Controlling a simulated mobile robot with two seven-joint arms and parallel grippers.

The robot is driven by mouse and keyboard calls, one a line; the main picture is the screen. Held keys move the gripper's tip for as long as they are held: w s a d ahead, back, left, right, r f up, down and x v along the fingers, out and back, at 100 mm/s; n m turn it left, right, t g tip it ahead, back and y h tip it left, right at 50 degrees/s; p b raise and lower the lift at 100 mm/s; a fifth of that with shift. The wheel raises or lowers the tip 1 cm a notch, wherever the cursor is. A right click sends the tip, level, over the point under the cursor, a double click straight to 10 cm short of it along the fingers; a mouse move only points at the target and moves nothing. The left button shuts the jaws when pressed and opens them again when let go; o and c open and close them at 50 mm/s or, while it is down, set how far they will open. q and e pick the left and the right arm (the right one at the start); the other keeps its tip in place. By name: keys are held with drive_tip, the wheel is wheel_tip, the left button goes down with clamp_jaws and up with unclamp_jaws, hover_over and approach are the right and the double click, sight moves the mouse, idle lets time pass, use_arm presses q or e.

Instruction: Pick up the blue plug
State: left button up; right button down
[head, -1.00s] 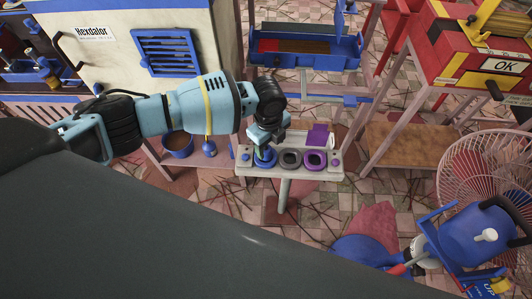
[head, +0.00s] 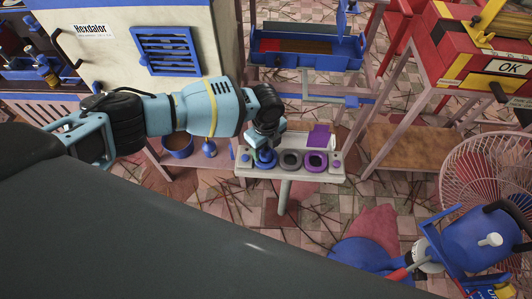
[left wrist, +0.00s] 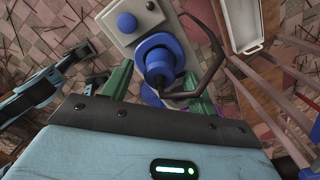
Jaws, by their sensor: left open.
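The blue plug (head: 264,160) sits at the left end of a pale panel on a stand (head: 288,174). It is partly hidden by my left gripper (head: 262,146), which is right above it. In the left wrist view the plug (left wrist: 158,66) is upright in a round blue socket, with a dark cable loop beside it. The green fingers of my left gripper (left wrist: 158,88) are apart, one on each side of the plug's near end. I cannot tell whether they touch it. My right gripper is not in view.
A grey socket (head: 291,159) and a purple socket (head: 315,161) stand to the right on the panel, with a purple block (head: 318,135) behind. A blue toolbox (head: 305,50) is at the back, a red box (head: 470,50) and a wire fan (head: 485,170) at right.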

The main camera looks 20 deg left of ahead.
use_arm(q)
wheel_tip(320, 180, down, 2)
drive_tip(key=shift+f, duration=0.35)
drive_tip(key=c, duration=1.1)
